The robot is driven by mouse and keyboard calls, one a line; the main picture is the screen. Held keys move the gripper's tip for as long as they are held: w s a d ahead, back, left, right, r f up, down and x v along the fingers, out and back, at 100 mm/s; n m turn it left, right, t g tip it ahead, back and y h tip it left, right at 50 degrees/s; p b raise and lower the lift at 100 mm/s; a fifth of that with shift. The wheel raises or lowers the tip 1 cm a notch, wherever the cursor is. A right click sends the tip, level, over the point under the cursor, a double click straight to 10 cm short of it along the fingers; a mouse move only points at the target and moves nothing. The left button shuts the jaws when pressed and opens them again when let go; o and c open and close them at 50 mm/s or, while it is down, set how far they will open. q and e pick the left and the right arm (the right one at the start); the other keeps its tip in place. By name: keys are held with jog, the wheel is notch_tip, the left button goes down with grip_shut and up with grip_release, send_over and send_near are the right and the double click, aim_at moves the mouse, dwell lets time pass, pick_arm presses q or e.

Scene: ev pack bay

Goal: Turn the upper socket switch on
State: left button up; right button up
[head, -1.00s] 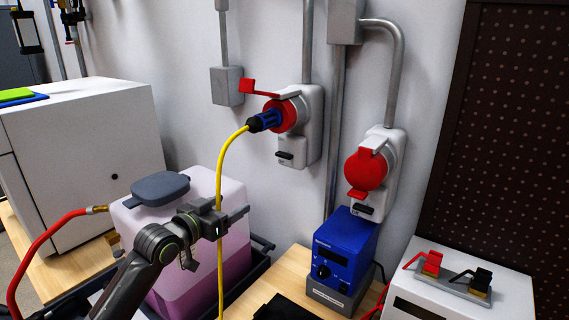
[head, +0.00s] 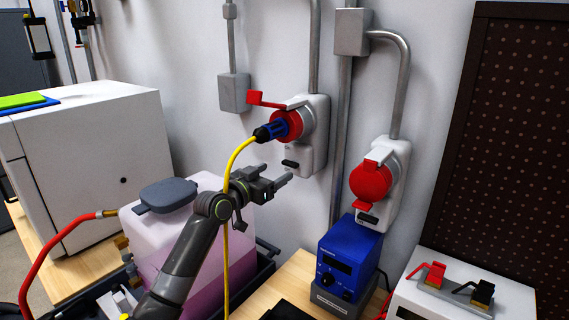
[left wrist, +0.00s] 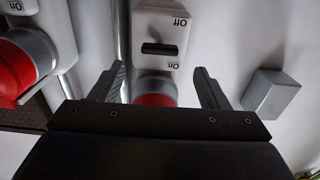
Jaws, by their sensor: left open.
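The upper socket (head: 306,140) is a pale wall box with a red round outlet, its red flap (head: 268,100) raised and a blue plug (head: 270,130) in it. Its black switch (head: 290,164) is on the lower part of the box. In the inverted left wrist view, this switch (left wrist: 160,49) lies between "Off" and "On" labels; I cannot tell its position. My left gripper (head: 286,182) is open and empty just below the switch. In the wrist view its fingers (left wrist: 158,72) straddle the socket box, apart from the switch. My right gripper is not in view.
A yellow cable (head: 227,170) hangs from the plug, close by my left wrist. The lower socket (head: 380,180), with its red cover down, is to the right above a blue power unit (head: 348,258). A pink-filled tank (head: 165,235) stands below my arm.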

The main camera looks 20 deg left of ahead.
aim_at(288, 164)
pick_arm(q)
jog(key=shift+p+x, duration=0.45)
jog(key=shift+x, duration=2.5)
jog(key=c, duration=1)
